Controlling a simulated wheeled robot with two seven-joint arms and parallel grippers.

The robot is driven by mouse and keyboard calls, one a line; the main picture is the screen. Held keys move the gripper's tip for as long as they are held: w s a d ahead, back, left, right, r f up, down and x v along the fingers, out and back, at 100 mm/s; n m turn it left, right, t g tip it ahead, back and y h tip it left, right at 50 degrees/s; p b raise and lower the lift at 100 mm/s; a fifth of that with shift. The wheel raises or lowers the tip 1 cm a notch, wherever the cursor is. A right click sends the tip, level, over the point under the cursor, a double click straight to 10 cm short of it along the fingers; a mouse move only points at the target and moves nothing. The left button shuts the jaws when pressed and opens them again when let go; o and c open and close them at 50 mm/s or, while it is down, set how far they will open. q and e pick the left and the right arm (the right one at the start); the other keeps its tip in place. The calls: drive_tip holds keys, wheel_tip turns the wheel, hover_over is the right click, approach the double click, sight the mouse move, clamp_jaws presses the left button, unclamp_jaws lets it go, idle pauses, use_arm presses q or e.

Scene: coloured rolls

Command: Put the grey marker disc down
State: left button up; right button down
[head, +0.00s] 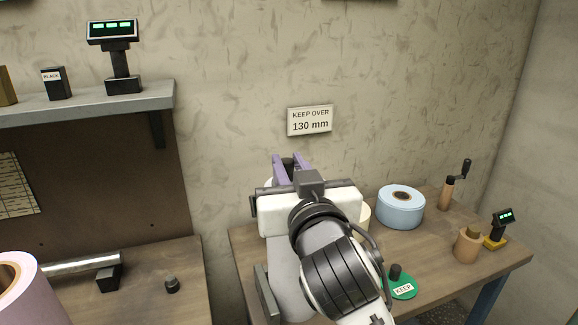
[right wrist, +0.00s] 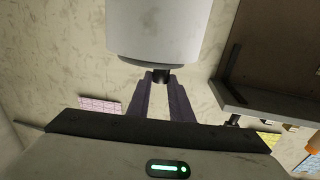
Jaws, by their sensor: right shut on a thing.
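My right gripper (head: 290,162) has purple fingers and shows again in the right wrist view (right wrist: 162,78). It is shut on a dark knob (right wrist: 161,76). Past the knob is a dark grey round edge, which looks like the grey marker disc (right wrist: 140,63), directly against the end of a pale grey cylinder (right wrist: 152,28). I cannot tell whether the disc rests on the cylinder. In the head view my right arm hides most of this. My left gripper is not in view.
On the right table (head: 440,259) stand a blue roll (head: 400,212), a green disc marked KEEP (head: 404,289), a wooden crank (head: 447,194), a tan cup (head: 466,248) and a small display (head: 503,220). A pink roll (head: 22,290) and metal bar (head: 80,263) are left. A wall sign (head: 310,121) reads "KEEP OVER 130 mm".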

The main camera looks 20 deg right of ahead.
drive_tip(key=shift+f, duration=0.25)
drive_tip(key=c, duration=1.6)
unclamp_jaws()
